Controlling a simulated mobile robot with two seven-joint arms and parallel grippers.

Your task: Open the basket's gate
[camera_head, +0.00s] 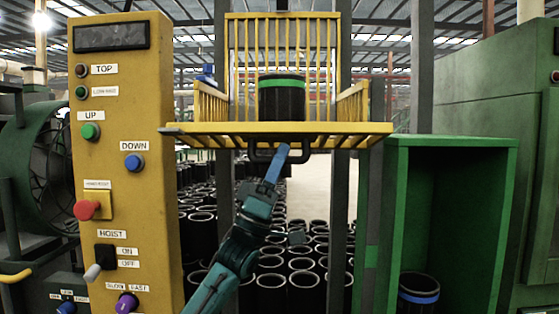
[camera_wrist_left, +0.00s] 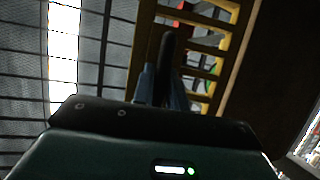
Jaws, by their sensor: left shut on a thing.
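The yellow barred basket (camera_head: 237,60) hangs at the upper middle of the head view, with a black sleeve with a green band (camera_head: 282,100) upright inside. Its front gate (camera_head: 350,129) shows nearly edge-on, lying about level and reaching toward me, with a dark handle (camera_head: 258,157) on it. My left gripper (camera_head: 280,158) is shut on this handle from below. In the left wrist view the dark handle (camera_wrist_left: 166,55) stands between the left gripper's fingers (camera_wrist_left: 162,88), with yellow gate bars (camera_wrist_left: 207,45) beside it. My right gripper is in neither view.
A yellow control panel (camera_head: 122,200) with buttons stands close at the left. A green cabinet (camera_head: 450,143) stands at the right, with a blue-banded sleeve (camera_head: 418,292) inside. Many black sleeves (camera_head: 303,281) stand below the basket. Dark posts (camera_head: 224,200) flank the basket.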

